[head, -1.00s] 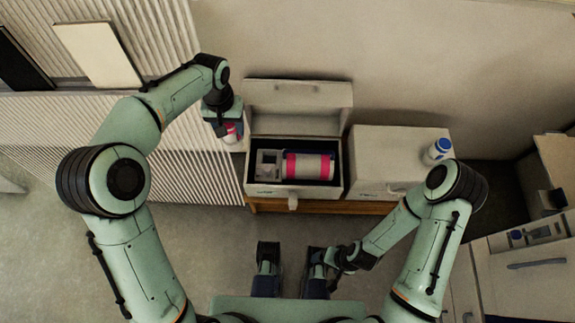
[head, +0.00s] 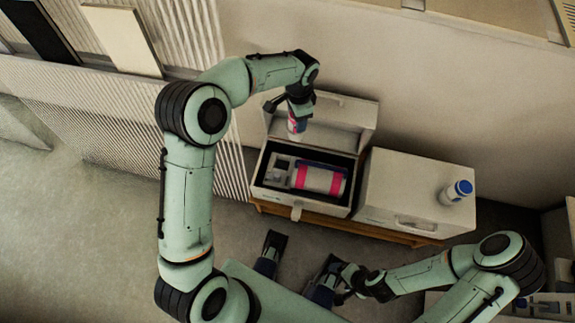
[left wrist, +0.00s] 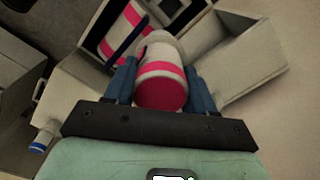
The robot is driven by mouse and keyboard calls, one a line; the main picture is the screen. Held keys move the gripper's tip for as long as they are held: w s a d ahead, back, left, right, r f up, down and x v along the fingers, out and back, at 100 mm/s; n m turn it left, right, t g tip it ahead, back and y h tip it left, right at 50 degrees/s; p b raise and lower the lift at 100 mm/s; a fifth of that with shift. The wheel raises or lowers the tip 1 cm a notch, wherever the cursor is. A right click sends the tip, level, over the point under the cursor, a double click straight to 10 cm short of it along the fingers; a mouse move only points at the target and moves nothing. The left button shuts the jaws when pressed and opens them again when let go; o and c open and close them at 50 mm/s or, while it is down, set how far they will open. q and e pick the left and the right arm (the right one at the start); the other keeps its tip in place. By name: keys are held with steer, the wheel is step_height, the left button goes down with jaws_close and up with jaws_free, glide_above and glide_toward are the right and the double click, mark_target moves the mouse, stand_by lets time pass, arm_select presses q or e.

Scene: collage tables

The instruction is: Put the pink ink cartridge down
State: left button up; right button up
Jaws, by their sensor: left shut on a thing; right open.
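The pink ink cartridge (head: 297,127), white with a pink end and bands, is gripped between the blue fingers of my left gripper (left wrist: 163,68). In the head view my left gripper (head: 297,112) holds it over the back of an open white box (head: 275,200). Its pink end (left wrist: 160,95) faces the left wrist camera. Its far end is hard to make out against the box. A larger white and pink cylinder (head: 320,178) lies in the box, beside a grey block (head: 280,172). My right gripper (head: 348,284) is open, low near my base, away from the box.
The box's raised lid (head: 345,112) stands behind the held cartridge. A closed white box (head: 405,190) to the right bears a white bottle with a blue cap (head: 457,191). Both boxes stand on a wooden table (head: 385,236). A ribbed panel (head: 90,105) is at the left.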

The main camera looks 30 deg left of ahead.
arm_select(q)
steer(key=a+f+m+b, duration=0.1)
steer(key=f+m, duration=0.6)
steer(key=f, duration=0.8)
steer(key=a+f+m+b, duration=0.2)
steer(key=a+f+m, duration=0.2)
steer(key=f+m, duration=0.4)
step_height(320, 180, down, 8)
steer(key=shift+s+a+r+b, duration=0.15)
steer(key=shift+s+r+b, duration=0.05)
steer(key=shift+s+b, duration=0.1)
arm_select(e)
steer(key=w+d+f+t, duration=0.1)
steer(key=w+d+f, duration=0.1)
steer(key=w+f, duration=0.2)
steer(key=shift+w+d+f+t+h, duration=0.2)
steer(key=shift+w+t+h, duration=0.2)
steer(key=shift+w, duration=0.2)
steer(key=shift+f, duration=0.1)
arm_select(q)
steer(key=shift+f, duration=0.15)
steer(key=o, duration=1.1)
steer(key=shift+o, duration=0.2)
arm_select(e)
steer(key=shift+w, duration=0.2)
